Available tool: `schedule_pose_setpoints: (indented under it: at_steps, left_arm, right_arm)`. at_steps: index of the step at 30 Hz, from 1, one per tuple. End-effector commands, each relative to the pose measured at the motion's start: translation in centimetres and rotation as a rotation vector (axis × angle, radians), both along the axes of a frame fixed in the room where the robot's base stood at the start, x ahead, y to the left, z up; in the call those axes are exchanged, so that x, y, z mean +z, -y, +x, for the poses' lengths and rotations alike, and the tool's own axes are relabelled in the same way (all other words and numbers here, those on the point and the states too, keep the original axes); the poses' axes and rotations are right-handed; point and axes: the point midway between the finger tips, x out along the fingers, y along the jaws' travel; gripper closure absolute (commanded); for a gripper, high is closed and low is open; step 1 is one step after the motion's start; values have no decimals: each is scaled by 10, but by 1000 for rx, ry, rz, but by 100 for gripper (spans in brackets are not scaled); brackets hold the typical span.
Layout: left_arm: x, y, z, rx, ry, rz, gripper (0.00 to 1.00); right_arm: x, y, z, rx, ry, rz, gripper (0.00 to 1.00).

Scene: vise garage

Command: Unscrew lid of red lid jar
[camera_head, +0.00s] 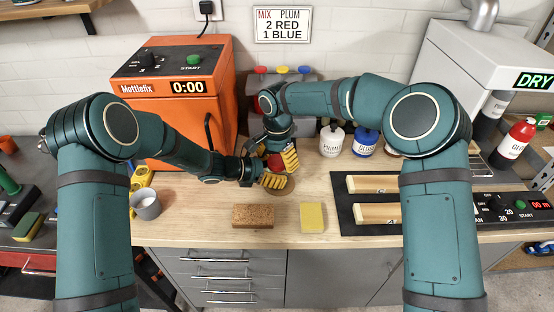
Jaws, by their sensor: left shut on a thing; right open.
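A small part of the red lid (275,161) shows between my two grippers at the middle of the bench. The jar beneath it is mostly hidden by my fingers. My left gripper (274,181) comes in low from the left and is shut on the jar. My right gripper (289,157) points down from above at the lid; its yellow fingers are open beside the lid. Whether they touch the lid cannot be told.
A brown block (253,216) and a yellow sponge (312,217) lie in front. An orange machine (177,100) stands left, a grey cup (146,204) near it. White (332,141) and blue (362,141) jars stand right, behind a black mat (345,215) with wooden pieces.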

Motion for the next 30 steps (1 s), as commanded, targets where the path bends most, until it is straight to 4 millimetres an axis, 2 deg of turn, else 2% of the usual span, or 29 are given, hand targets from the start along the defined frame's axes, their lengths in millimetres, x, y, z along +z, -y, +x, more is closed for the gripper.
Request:
schedule_pose_setpoints:
  at_steps: [12, 13, 17, 20, 30]
  left_arm:
    - [0, 0, 0, 0, 0, 0, 100]
    - [0, 0, 0, 0, 0, 0, 100]
    - [0, 0, 0, 0, 0, 0, 100]
    - [0, 0, 0, 0, 0, 0, 100]
    - [0, 0, 0, 0, 0, 0, 100]
  right_arm:
    - [43, 0, 1, -1, 3, -1, 21]
    - [44, 0, 0, -1, 2, 0, 18]
    - [47, 0, 0, -32, 1, 0, 18]
    - [50, 0, 0, -127, 1, -3, 18]
    - [72, 0, 0, -671, 0, -6, 18]
